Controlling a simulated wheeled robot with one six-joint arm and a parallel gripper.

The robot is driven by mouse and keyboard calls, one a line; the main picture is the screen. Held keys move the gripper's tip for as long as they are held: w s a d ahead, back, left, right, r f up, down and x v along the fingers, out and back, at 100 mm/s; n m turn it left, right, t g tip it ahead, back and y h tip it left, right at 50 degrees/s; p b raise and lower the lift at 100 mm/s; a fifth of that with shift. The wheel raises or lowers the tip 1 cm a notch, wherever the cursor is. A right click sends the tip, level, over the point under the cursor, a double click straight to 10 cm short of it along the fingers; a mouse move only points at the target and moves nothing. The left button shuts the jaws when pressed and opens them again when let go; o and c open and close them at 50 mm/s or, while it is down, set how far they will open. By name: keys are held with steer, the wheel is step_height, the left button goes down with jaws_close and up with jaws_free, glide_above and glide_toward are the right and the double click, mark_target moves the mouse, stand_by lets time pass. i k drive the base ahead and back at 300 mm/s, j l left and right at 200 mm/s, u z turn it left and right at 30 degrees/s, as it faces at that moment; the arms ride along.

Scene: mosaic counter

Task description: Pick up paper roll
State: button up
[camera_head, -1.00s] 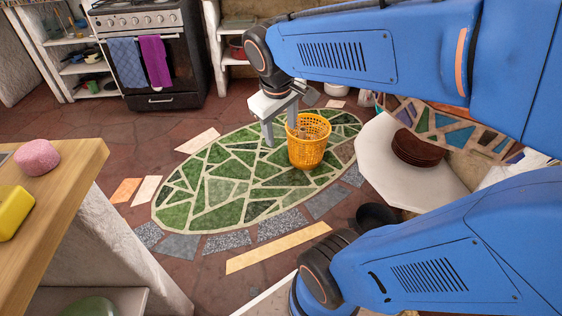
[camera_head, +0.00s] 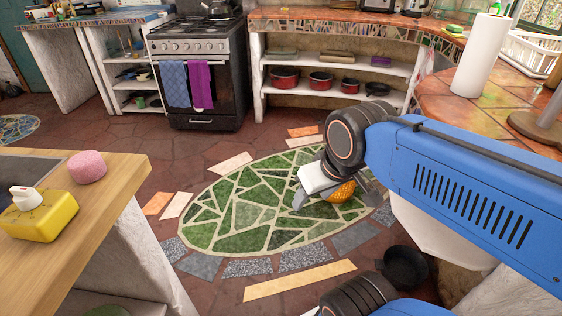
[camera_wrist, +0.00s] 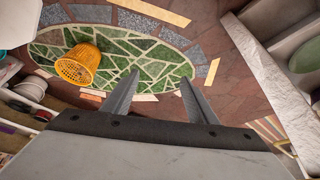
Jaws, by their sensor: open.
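A white paper roll (camera_head: 478,62) stands upright on the tiled counter (camera_head: 488,106) at the upper right of the head view. My gripper (camera_head: 334,202) is low over the green mosaic floor, well to the left of the roll and apart from it. In the wrist view my gripper (camera_wrist: 158,88) shows two separated fingers with nothing between them. The roll does not show clearly in the wrist view.
An orange basket (camera_wrist: 78,65) is on the floor mosaic, partly behind my gripper in the head view (camera_head: 342,192). A dish rack (camera_head: 532,52) stands right of the roll. A wooden counter (camera_head: 104,190) with a yellow object (camera_head: 45,219) is at left.

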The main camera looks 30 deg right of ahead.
mark_target(488, 34)
steer(key=k+j+z, duration=0.25)
steer(key=k+j, duration=0.2)
steer(key=k+z, duration=0.1)
steer(key=z, duration=1.2)
